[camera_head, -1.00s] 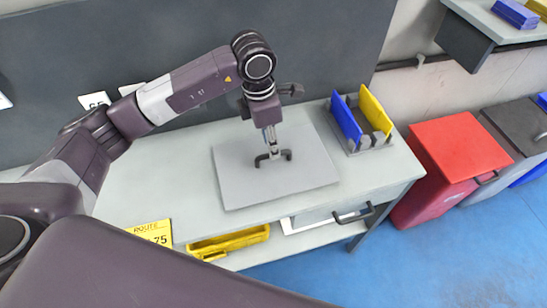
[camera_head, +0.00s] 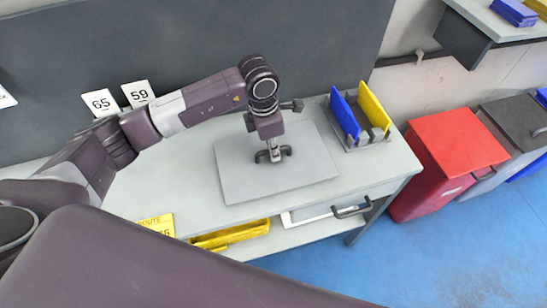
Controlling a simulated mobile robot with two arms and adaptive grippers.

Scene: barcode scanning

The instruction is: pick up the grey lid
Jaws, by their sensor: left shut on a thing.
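The grey lid (camera_head: 240,180) is a flat, square, light grey plate with a dark handle (camera_head: 285,152) at its middle. It lies flat on the grey table top, or very close above it; I cannot tell whether there is a gap. My left gripper (camera_head: 273,153) points straight down at the middle of the lid and is shut on its handle. The fingertips are small and partly hidden against the handle. My right gripper is not in view.
A grey rack (camera_head: 366,142) with a blue and a yellow panel stands right of the lid on the table (camera_head: 385,170). A yellow tray (camera_head: 232,236) and a yellow sign (camera_head: 157,224) are at the front. A red bin (camera_head: 455,145) stands to the right on blue floor.

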